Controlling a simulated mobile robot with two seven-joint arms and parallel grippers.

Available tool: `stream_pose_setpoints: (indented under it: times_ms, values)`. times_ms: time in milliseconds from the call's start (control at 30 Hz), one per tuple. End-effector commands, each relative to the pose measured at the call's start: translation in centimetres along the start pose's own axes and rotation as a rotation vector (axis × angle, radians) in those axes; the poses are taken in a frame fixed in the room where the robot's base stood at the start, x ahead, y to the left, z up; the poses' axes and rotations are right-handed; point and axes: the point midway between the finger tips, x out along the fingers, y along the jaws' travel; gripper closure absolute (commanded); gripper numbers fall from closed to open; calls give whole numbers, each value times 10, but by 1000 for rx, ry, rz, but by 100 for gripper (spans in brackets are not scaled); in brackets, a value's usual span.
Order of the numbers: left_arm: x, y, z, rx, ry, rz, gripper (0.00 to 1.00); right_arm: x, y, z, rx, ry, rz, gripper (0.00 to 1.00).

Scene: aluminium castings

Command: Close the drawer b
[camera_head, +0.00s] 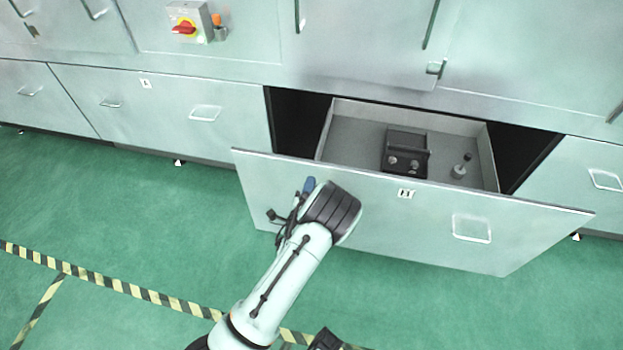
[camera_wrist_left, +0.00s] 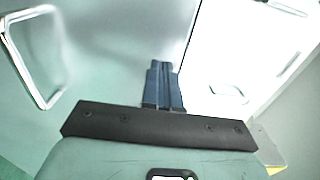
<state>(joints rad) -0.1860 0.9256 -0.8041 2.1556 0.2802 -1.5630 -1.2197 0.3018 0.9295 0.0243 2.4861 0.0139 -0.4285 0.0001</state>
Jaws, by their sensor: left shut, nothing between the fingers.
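The drawer (camera_head: 400,215) stands pulled out of the cabinet. Its wide pale green front carries a small label, too small to read surely, and a rectangular handle (camera_head: 472,228) to the right. Inside its grey tray are a dark box with knobs (camera_head: 405,152) and a small knobbed part (camera_head: 461,166). My left gripper (camera_head: 309,185) is shut and empty in front of the left part of the drawer front. Its blue fingers (camera_wrist_left: 163,85) are together in the left wrist view, against a pale panel. I cannot tell whether they touch the front. My right gripper is not in view.
Closed drawers flank the open one, to the left (camera_head: 170,110) and right (camera_head: 590,180). The green floor (camera_head: 120,225) is clear, with yellow and black striped tape (camera_head: 110,281).

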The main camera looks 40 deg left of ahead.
Motion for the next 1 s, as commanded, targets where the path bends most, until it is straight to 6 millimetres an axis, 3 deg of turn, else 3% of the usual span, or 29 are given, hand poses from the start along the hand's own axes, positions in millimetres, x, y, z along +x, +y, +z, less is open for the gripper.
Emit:
stream_pose_setpoints:
  times_ms: [200, 767, 1000]
  values:
    - [23, 0, 0, 1, -1, 0, 100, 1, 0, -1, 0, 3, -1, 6]
    - [29, 1, 0, 0, 0, 1, 100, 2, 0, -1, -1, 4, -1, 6]
    - [50, 1, 0, -1, 0, -2, 100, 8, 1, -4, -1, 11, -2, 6]
